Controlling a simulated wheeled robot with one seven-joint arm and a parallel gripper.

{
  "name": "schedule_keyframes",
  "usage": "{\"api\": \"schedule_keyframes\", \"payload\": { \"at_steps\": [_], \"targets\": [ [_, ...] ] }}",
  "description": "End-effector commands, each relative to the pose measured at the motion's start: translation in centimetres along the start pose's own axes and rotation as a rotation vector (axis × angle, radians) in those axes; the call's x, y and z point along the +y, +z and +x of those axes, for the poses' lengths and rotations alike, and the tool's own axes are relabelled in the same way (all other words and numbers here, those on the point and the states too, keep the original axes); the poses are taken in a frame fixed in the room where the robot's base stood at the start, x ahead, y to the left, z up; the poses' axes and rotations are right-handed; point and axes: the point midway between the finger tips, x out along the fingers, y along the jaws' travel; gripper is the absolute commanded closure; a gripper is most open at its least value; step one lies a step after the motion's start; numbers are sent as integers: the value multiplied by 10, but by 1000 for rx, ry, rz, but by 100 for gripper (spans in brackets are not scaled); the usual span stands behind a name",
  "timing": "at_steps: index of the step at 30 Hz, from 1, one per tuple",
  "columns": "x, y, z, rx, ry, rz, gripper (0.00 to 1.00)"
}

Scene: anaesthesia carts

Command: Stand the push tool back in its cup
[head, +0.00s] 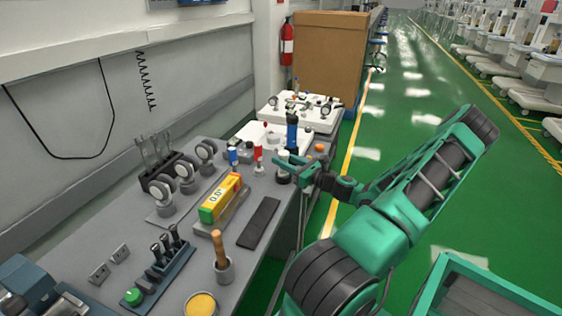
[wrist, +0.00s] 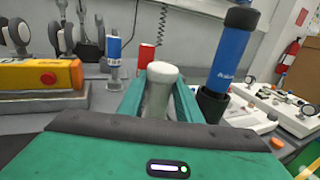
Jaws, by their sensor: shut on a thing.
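My gripper (head: 291,168) is shut on a pale, round-topped post (wrist: 161,88) at the right edge of the bench. The post stands upright between the green fingers in the wrist view; its lower end is hidden. In the head view its pale top (head: 283,157) shows at the fingertips. I cannot tell for certain that this is the push tool. A wooden-handled tool (head: 220,248) stands, slightly tilted, in a grey cup (head: 223,272) at the bench front, well apart from my gripper.
A blue cylinder (wrist: 233,55) in a dark holder (wrist: 212,104) stands close right of my fingers. Blue and red small cylinders (wrist: 114,52) stand behind. A yellow instrument (head: 221,198), dark pad (head: 259,222) and gauges (head: 184,172) crowd the bench. The green floor right is open.

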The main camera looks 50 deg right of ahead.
Motion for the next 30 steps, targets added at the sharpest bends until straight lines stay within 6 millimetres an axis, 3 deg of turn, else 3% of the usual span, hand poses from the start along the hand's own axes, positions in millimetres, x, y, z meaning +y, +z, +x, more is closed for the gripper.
{"api": "schedule_keyframes", "payload": {
  "at_steps": [6,7,9,16,21,30],
  "targets": [
    [0,-2,0,0,0,0,96],
    [0,-2,0,0,0,0,64],
    [0,-2,0,0,0,0,47],
    [0,-2,0,0,1,0,44],
    [0,-2,0,0,1,0,6],
    [1,-2,1,0,2,0,6]
  ]
}}
